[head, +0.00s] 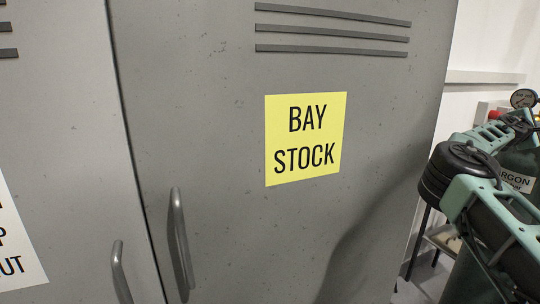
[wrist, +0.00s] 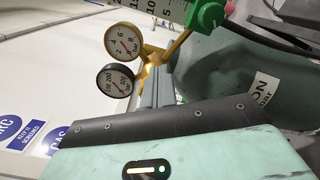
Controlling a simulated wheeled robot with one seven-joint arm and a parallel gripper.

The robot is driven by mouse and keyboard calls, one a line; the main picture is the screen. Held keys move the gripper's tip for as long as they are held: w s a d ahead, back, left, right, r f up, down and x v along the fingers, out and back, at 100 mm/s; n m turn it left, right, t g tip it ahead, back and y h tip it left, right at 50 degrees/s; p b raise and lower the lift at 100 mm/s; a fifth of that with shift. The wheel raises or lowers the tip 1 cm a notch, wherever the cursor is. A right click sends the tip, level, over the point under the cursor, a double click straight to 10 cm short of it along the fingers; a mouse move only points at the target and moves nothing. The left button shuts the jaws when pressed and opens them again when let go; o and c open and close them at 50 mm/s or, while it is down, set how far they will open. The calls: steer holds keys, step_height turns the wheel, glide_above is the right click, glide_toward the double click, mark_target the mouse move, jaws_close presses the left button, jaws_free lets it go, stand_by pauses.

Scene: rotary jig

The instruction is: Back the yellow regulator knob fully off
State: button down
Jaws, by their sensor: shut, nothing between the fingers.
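My gripper (wrist: 158,72) shows in the wrist view as two grey fingers, side by side and shut, with nothing seen between them. Its tips are close to a brass-yellow regulator body (wrist: 178,45); I cannot tell whether they touch it. Two round gauges, a cream one (wrist: 123,41) and a black-rimmed one (wrist: 116,80), stand to the left of the tips. I cannot make out the yellow knob clearly; the fingers may hide it. In the head view a gauge (head: 523,98) shows at the right edge, and my arm covers much of what lies near it.
The labelled green cylinder shows in the wrist view (wrist: 222,72) and behind my arm in the head view (head: 518,160). A grey locker (head: 230,210) with a yellow BAY STOCK sign (head: 306,138) fills the left.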

steer(key=shift+w+a+r+b, duration=0.1)
steer(key=shift+w+r+b, duration=0.2)
steer(key=shift+b, duration=0.15)
steer(key=shift+w+a+r+b, duration=0.2)
steer(key=shift+w+r+b, duration=0.2)
steer(key=shift+r, duration=0.3)
steer(key=shift+w+a+r, duration=0.1)
steer(key=shift+w+r, duration=0.05)
stand_by(0.5)
steer(key=shift+r, duration=0.25)
steer(key=shift+s+b+v, duration=0.15)
steer(key=shift+b+v, duration=1.25)
steer(key=shift+v, duration=0.1)
steer(key=shift+s+b+v, duration=0.2)
steer(key=shift+b+v, duration=1.2)
steer(key=shift+v, duration=0.05)
steer(key=shift+r, duration=0.15)
